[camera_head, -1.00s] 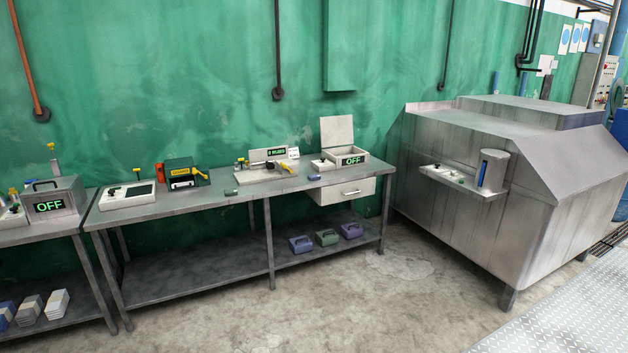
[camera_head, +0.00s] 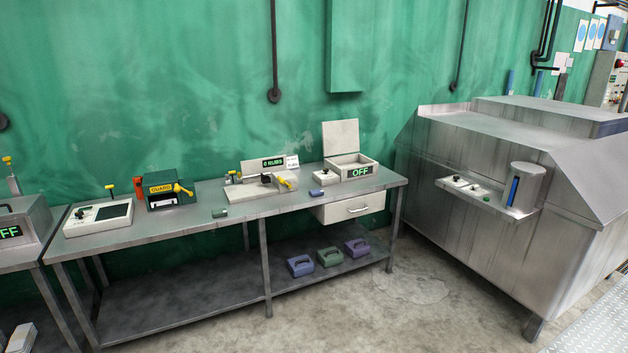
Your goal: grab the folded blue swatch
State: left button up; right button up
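A small blue piece (camera_head: 316,192), which looks like the folded blue swatch, lies on the front part of the metal workbench (camera_head: 160,232), left of the box with the OFF display. A similar small green piece (camera_head: 220,212) lies further left near the bench's front edge. Both are too small to make out any folds. Neither of my grippers is in view.
The bench carries a GUARD-labelled device (camera_head: 166,190), a "0 RUBS" tester (camera_head: 262,185) and an open-lidded OFF box (camera_head: 350,170). Several handled blocks (camera_head: 328,257) sit on its lower shelf. A large steel machine (camera_head: 490,190) stands right. Floor in front is clear.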

aim_at(316, 192)
jog(key=z, duration=0.15)
jog(key=i, duration=2.25)
jog(key=u, duration=0.3)
jog(key=i, duration=2)
jog(key=u, duration=0.35)
